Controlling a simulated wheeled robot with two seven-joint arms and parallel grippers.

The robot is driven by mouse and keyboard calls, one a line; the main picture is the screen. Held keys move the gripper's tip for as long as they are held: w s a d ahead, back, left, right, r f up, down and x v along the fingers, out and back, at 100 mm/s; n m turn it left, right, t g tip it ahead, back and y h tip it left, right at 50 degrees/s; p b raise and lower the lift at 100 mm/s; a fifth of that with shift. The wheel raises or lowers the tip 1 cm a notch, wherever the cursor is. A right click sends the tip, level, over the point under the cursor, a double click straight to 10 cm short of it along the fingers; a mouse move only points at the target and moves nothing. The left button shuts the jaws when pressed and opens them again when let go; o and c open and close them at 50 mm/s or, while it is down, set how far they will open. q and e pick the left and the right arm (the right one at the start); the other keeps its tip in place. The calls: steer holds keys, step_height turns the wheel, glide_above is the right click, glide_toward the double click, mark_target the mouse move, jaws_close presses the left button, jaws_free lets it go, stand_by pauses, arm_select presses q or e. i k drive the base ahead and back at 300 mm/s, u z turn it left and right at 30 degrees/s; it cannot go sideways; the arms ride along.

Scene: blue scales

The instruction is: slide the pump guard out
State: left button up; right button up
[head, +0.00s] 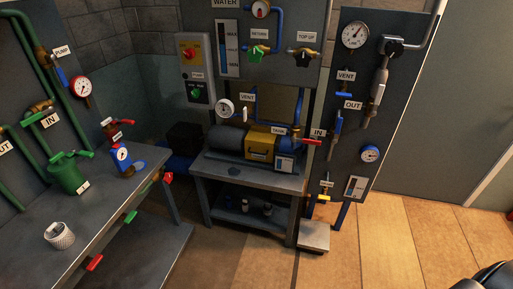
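A yellow box-shaped cover with a dark handle (261,146), which looks like the pump guard, sits on the grey metal bench in the middle. It is between a dark grey motor cylinder (227,138) on its left and blue piping (296,128) on its right. Its front faces me; its back and underside are hidden. Neither of my grippers shows in the head view.
The grey bench (255,178) has a lower shelf with small bottles. A left workbench (105,203) holds a green can (66,173) and a white cup-like part (59,235). A gauge panel (352,90) stands right. Floor (400,240) in front looks clear.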

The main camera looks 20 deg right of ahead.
mark_target(259, 141)
steer(key=z, duration=0.6)
steer(key=i, duration=0.8)
steer(key=z, duration=1)
steer(key=i, duration=0.2)
steer(key=z, duration=0.2)
